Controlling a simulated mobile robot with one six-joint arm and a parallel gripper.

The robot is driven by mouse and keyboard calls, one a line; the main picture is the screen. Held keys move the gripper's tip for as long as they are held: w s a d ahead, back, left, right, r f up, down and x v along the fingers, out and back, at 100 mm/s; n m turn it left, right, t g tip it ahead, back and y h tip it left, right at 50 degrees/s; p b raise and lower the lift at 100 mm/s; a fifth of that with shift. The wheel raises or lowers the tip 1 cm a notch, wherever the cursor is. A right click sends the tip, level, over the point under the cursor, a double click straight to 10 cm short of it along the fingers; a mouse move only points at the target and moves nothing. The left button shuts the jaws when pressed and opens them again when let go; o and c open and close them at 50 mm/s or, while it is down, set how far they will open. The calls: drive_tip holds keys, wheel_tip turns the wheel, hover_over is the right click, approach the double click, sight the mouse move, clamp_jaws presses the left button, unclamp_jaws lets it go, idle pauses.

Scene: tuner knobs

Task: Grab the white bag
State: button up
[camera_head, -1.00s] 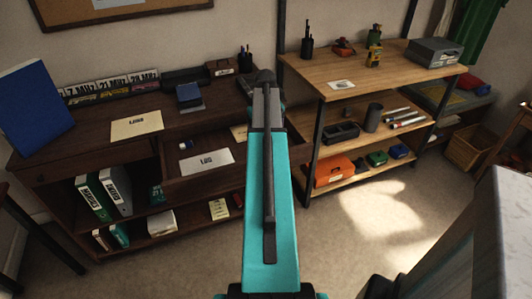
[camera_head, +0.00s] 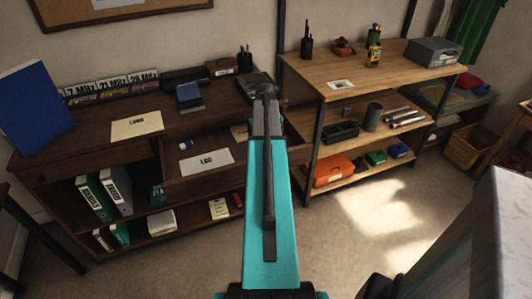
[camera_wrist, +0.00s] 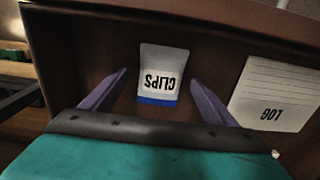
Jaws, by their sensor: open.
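The white bag (camera_wrist: 158,72) is a small pouch with a blue lower band and an upside-down CLIPS label. In the wrist view it lies flat on the dark floor of an open wooden drawer. My gripper (camera_wrist: 157,78) is open and empty, with one purple finger on each side of the bag in the picture. The height left between the fingers and the bag cannot be told.
A cream LOG sheet (camera_wrist: 272,95) lies right of the bag in the wrist view. The drawer's wooden wall (camera_wrist: 220,28) runs along the top. In the head view a dark desk (camera_head: 100,160) stands left and wooden shelving (camera_head: 350,75) stands right.

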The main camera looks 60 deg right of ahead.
drive_tip(key=c, duration=1.1)
drive_tip(key=shift+r+b, duration=0.35)
drive_tip(key=shift+r, duration=4.65)
